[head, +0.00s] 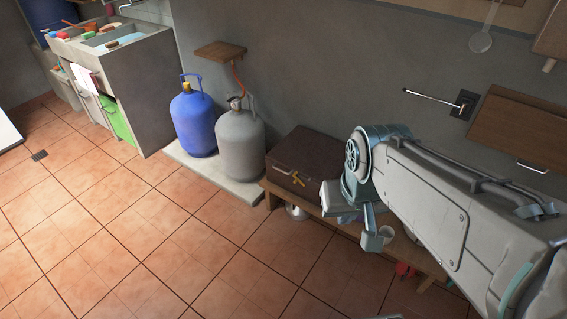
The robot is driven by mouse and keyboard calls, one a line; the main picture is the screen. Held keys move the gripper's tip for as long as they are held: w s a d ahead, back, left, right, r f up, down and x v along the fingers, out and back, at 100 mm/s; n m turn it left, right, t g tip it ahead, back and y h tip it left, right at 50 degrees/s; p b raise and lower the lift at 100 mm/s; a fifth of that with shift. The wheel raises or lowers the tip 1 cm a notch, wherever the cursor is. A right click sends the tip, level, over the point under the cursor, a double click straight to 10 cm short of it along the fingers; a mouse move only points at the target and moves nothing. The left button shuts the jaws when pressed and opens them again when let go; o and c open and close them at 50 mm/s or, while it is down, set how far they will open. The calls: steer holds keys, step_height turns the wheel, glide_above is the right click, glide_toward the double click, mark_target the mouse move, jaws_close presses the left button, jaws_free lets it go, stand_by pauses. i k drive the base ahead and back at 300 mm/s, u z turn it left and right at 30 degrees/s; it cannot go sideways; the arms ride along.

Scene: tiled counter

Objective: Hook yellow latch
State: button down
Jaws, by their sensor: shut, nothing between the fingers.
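A dark brown box (300,150) stands on a low wooden bench against the wall in the head view. My gripper (371,239) is at the end of my arm, to the right of the box and in front of the bench, apart from the latch. It is shut and empty; its fingertips are hard to make out. My arm hides the bench's middle and some of the box's right side.
A blue gas bottle (194,122) and a grey one (240,143) stand on a slab left of the box. The tiled floor in front is clear.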

mark_target(299, 181)
steer(key=u, duration=0.35)
steer(key=i, duration=1.2)
steer(key=u, duration=0.1)
